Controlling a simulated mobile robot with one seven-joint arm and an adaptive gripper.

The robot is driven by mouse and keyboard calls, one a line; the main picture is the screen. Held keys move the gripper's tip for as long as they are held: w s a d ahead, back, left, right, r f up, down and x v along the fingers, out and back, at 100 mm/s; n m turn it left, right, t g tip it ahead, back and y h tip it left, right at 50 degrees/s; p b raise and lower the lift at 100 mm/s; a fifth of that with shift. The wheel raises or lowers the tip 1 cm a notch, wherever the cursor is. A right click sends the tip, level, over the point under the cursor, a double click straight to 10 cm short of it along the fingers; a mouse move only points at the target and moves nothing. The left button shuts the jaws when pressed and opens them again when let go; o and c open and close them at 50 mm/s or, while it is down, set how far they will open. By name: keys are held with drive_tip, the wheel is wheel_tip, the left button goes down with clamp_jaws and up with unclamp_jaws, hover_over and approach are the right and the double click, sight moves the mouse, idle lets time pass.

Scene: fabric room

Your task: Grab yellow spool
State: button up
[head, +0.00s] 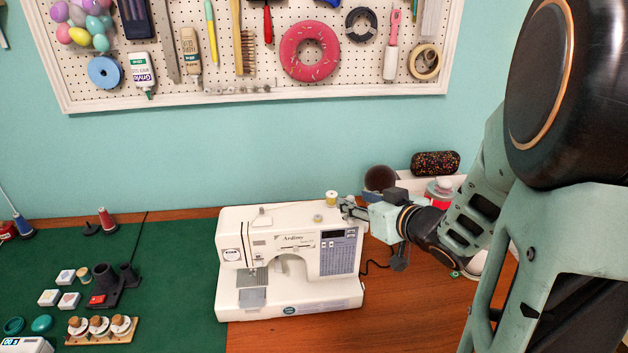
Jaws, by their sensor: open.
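A small yellow spool (331,198) stands upright on top of the white sewing machine (262,219), near its right end. My gripper (347,208) reaches in from the right, just beside the spool at the machine's top right corner. The gripper is open and nothing shows in it. A small gap seems to lie between the fingertips and the spool, but I cannot tell their depth apart exactly. The fingers look small from here.
The sewing machine stands on a wooden table (402,318), partly on a green mat (175,270). A dark sphere (380,178) and a black patterned case (435,162) are behind my arm. A pegboard (340,90) with tools hangs on the wall.

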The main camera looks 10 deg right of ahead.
sight(333, 195)
drive_tip(key=x, duration=0.5)
drive_tip(key=shift+w+a+f, duration=0.15)
drive_tip(key=shift+a+f, duration=0.05)
drive_tip(key=shift+a, duration=0.1)
drive_tip(key=x, duration=0.3)
drive_tip(key=shift+w+a+f, duration=0.2)
drive_tip(key=shift+a, duration=0.25)
drive_tip(key=shift+w+a+f, duration=0.15)
drive_tip(key=shift+w+f, duration=0.1)
drive_tip(key=shift+w, duration=0.35)
